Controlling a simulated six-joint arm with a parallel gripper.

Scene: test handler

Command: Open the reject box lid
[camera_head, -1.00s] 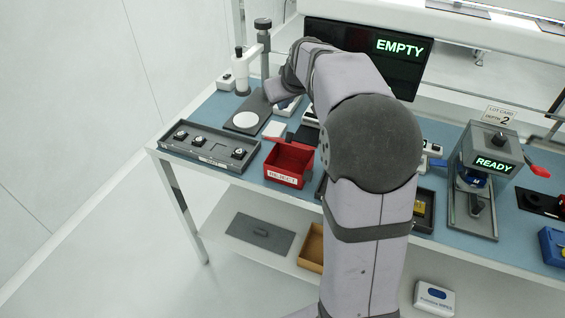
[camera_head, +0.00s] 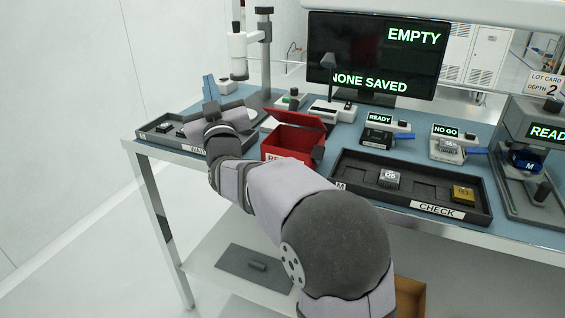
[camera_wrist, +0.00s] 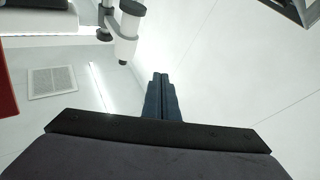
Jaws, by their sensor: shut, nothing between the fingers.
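The red reject box (camera_head: 283,146) stands on the blue bench top, left of the check tray. Its red lid (camera_head: 297,119) stands raised and tilted at the back, with the inside partly showing. My arm covers part of the box's front label. My gripper (camera_head: 209,88) is left of the box and apart from it, above the left tray, with its blue fingers pointing up. In the wrist view my gripper (camera_wrist: 161,82) is shut and empty. A red edge (camera_wrist: 6,85), probably the reject box's, shows at far left there.
The left tray (camera_head: 160,126) holds small parts below my gripper. A microscope-like stand (camera_head: 238,55) rises behind it. The check tray (camera_head: 340,176) lies right of the box. The monitor (camera_head: 350,50) stands behind. Open floor lies left of the bench.

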